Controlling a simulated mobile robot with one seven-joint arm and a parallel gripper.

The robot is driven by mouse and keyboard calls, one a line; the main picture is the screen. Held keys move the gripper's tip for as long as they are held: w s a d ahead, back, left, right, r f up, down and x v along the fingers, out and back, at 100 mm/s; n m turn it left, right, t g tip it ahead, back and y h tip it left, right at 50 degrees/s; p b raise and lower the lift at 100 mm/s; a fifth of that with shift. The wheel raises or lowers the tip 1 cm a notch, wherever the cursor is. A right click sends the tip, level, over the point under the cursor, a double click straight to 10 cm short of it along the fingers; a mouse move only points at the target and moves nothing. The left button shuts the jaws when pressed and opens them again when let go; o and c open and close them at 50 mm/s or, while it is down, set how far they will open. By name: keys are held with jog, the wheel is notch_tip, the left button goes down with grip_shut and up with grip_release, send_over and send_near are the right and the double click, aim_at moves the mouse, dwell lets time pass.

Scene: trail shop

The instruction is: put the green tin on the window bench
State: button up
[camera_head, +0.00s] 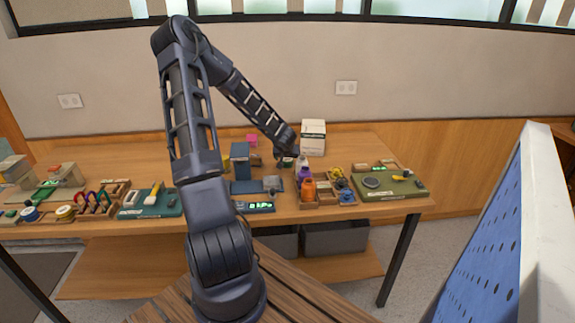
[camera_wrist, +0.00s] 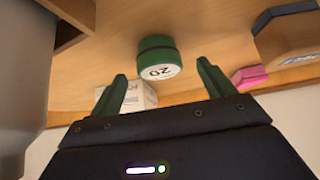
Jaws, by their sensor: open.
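The green tin (camera_wrist: 158,52) shows in the wrist view as a short cylinder with a dark band and a pale end marked "20". It stands on the wooden table, ahead of my gripper (camera_wrist: 165,82), whose two green fingers are spread with nothing between them. The tin lies roughly in line with the gap, apart from the fingers. In the head view my gripper (camera_head: 284,158) is low over the back of the table, and the tin is mostly hidden there. I cannot tell which surface is the window bench.
A white box (camera_head: 313,134) stands just behind my gripper; a pink item (camera_head: 251,140) and a blue upright block (camera_head: 240,160) are to its left. Purple and orange bottles (camera_head: 308,190) stand in front. A slatted wooden surface (camera_head: 300,298) lies below; a blue pegboard (camera_head: 495,240) is right.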

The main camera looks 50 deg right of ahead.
jog(key=shift+x, duration=1.4)
jog(key=c, duration=1.1)
jog(key=shift+r, duration=0.15)
jog(key=shift+c, duration=0.2)
notch_tip(320, 180, up, 20)
jog(key=shift+w, duration=0.1)
